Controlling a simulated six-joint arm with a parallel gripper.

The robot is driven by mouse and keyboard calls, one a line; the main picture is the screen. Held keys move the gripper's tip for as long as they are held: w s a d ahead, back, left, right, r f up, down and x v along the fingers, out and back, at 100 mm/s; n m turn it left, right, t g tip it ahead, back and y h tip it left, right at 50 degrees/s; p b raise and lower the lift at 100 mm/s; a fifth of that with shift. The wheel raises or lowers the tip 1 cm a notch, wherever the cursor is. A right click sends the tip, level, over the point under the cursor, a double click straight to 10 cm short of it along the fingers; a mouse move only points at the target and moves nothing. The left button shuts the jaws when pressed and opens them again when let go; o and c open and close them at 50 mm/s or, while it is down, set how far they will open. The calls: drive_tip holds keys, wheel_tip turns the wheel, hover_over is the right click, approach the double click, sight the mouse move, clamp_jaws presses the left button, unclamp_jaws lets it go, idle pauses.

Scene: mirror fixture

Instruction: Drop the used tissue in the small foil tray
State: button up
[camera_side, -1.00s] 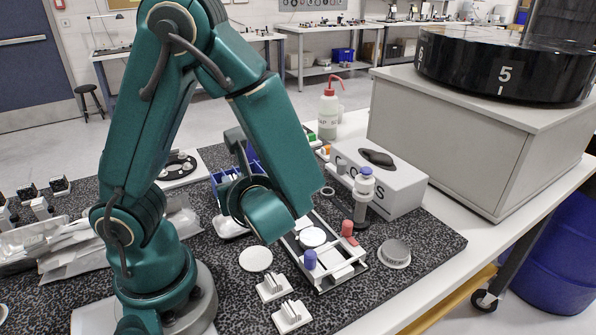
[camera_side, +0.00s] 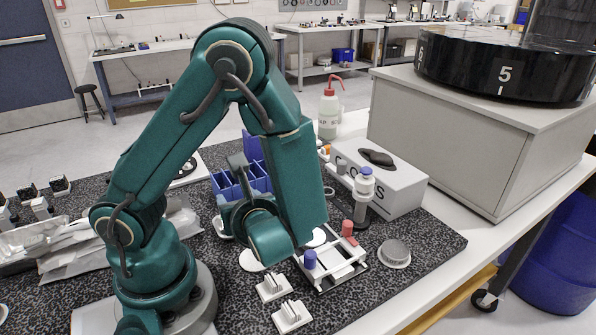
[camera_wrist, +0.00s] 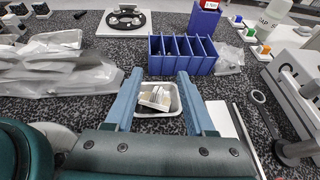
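The small foil tray (camera_wrist: 172,113) lies on the speckled mat between my gripper's fingers in the wrist view. Its edge shows in the side view (camera_side: 218,228), partly hidden by my arm. A pale, folded-looking piece (camera_wrist: 155,97) sits in the tray; I cannot tell whether it is the used tissue. My gripper (camera_wrist: 158,74) has its two blue-grey fingers apart, with nothing visibly clamped between them. In the side view my arm hides the fingertips.
A blue divided bin (camera_wrist: 182,54) stands just beyond the tray. Clear plastic bags (camera_wrist: 62,72) lie to the left. A white frame (camera_side: 335,268) with blue and red knobs, a post (camera_side: 361,205) and a white box (camera_side: 392,185) stand to the right. Bare mat surrounds the tray.

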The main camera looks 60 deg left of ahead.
drive_tip(key=v, duration=0.5)
idle(0.3)
drive_tip(key=d+r+n+t+h, duration=0.4)
drive_tip(key=d+r+n+h, duration=0.2)
drive_tip(key=n+h, duration=0.7)
drive_tip(key=d+n, duration=0.2)
drive_tip(key=n, duration=0.4)
drive_tip(key=shift+w+d+r, duration=0.2)
drive_tip(key=shift+w+r, duration=0.05)
